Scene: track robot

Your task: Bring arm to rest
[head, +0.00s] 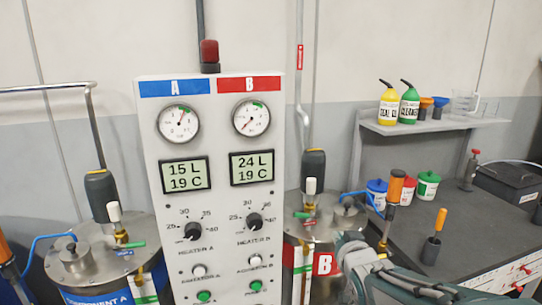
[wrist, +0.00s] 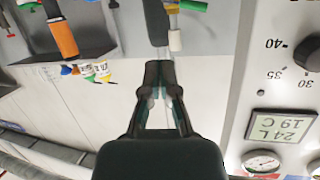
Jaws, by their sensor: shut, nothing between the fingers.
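My gripper (wrist: 160,70) shows in the wrist view, where the picture is upside down. Its two dark fingers meet at the tips, with nothing between them. The dark handle (wrist: 155,22) of tank B lies beyond the fingertips in that picture; I cannot tell the gap between them. In the head view, grey and teal links of my arm (head: 405,283) reach in at the bottom right, in front of tank B and the workbench. My fingertips cannot be made out there.
The control panel (head: 215,130) stands centrally, with gauges, displays and knobs. Tank A (head: 97,262) is left of it; tank B (head: 318,232) is right. The dark workbench (head: 450,232) carries colored tubs and orange-handled tools. A wall shelf (head: 430,126) holds yellow and green bottles.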

